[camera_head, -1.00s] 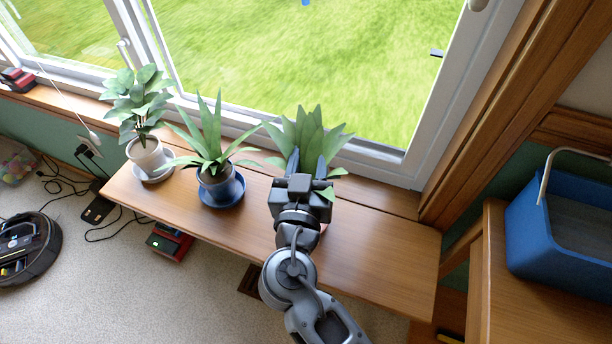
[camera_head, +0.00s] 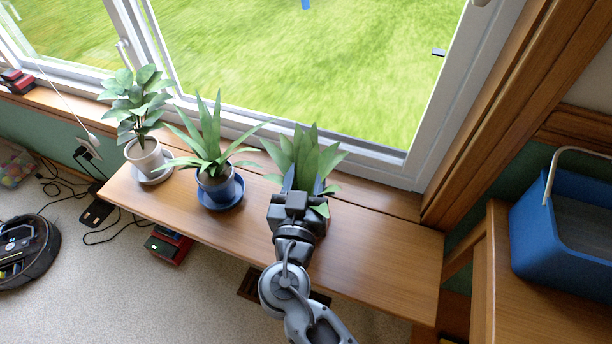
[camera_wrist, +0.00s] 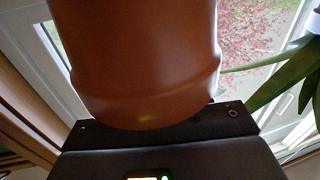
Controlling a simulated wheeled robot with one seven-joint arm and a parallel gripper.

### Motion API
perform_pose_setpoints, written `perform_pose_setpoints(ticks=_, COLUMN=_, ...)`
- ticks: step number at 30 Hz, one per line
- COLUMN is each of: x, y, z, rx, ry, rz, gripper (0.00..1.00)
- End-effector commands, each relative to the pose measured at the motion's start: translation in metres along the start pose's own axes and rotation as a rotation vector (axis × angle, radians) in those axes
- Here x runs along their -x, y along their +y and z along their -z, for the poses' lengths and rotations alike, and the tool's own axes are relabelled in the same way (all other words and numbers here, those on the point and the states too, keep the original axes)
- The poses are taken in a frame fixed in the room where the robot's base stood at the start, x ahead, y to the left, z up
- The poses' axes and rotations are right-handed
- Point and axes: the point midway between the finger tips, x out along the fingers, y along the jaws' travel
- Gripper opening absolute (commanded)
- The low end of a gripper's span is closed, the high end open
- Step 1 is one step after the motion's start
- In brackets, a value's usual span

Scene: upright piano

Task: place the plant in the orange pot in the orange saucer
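The task's plant (camera_head: 305,150) shows as broad green leaves above and behind my gripper (camera_head: 303,184) in the head view, over the right part of the wooden shelf. Its orange pot (camera_wrist: 140,60) fills the middle of the wrist view, close in front of the gripper's dark body. In the head view the two fingers stand on either side below the leaves, and the pot is hidden behind my gripper. The gripper appears shut on the pot. The orange saucer is not visible in either view. I cannot tell whether the pot's bottom touches anything.
A spiky plant in a blue pot (camera_head: 217,190) stands in a blue saucer (camera_head: 238,203) to the left. A leafy plant in a white pot (camera_head: 146,156) stands farther left. The wooden shelf (camera_head: 385,250) is clear at right. A blue box (camera_head: 535,240) stands beyond it.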

Motion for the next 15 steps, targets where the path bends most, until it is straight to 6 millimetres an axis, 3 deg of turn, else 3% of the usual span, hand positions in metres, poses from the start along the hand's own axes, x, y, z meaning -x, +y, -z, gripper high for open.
perform_pose_setpoints(ticks=6, x=0.0, y=0.0001, z=0.0003, rx=0.0, ry=0.0, rz=0.0, gripper=0.66)
perform_pose_setpoints(ticks=15, x=0.0, y=0.0003, z=0.0033, rx=0.0, ry=-0.001, rz=0.0, gripper=0.66)
